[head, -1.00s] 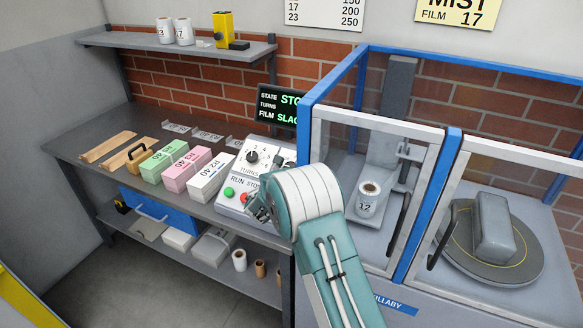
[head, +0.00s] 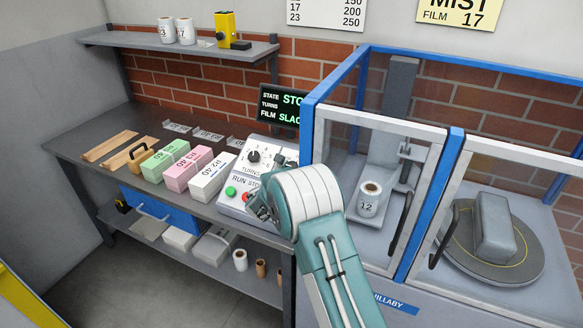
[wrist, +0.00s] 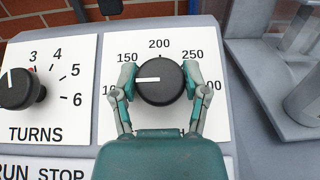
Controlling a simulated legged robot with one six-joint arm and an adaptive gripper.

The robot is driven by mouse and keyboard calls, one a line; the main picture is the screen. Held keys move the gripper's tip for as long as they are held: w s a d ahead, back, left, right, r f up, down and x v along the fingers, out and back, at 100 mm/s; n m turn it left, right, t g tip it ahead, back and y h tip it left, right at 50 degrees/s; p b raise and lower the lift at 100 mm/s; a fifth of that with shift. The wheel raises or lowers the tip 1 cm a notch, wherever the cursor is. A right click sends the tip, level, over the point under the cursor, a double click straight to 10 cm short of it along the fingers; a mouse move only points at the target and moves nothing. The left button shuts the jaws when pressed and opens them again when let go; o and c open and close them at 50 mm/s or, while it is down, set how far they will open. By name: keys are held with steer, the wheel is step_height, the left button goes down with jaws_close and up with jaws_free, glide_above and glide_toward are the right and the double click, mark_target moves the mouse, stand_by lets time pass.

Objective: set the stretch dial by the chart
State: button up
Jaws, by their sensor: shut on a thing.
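The stretch dial (wrist: 160,82) is a black round knob on a white plate marked from about 100 to 300, in the wrist view. Its white pointer line points left, below the 150 mark. My gripper (wrist: 158,84) is shut on the knob, one green finger on each side. The fingers partly cover the 100 and 300 labels. In the head view my gripper (head: 260,207) is at the control panel (head: 232,204), and my arm hides the stretch dial. The chart (head: 325,12) on the wall is cut off at the top; it shows 200 and, beside 23, 250.
A yellow sign (head: 459,12) reads MIST, FILM 17. The turns dial (wrist: 18,89) is left of the stretch dial. A green button (head: 231,191) is below it. A display (head: 281,106) stands behind. A blue-framed enclosure (head: 448,190) is close on the right of my arm.

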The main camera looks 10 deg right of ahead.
steer(key=shift+w+a+m+g+h, duration=0.1)
steer(key=shift+m+g+h, duration=0.4)
steer(key=shift+m+h, duration=0.15)
steer(key=m+g+h, duration=0.2)
steer(key=m+g, duration=0.1)
steer(key=m, duration=0.1)
steer(key=shift+m+g+h, duration=0.35)
steer(key=shift+g, duration=0.05)
steer(key=shift+m+g+h, duration=0.6)
steer(key=shift+m+g, duration=1.9)
steer(key=shift+m, duration=0.1)
steer(key=o, duration=1.2)
steer(key=shift+c, duration=0.2)
steer(key=shift+a, duration=0.1)
steer(key=v, duration=1.2)
steer(key=shift+w+f, duration=0.15)
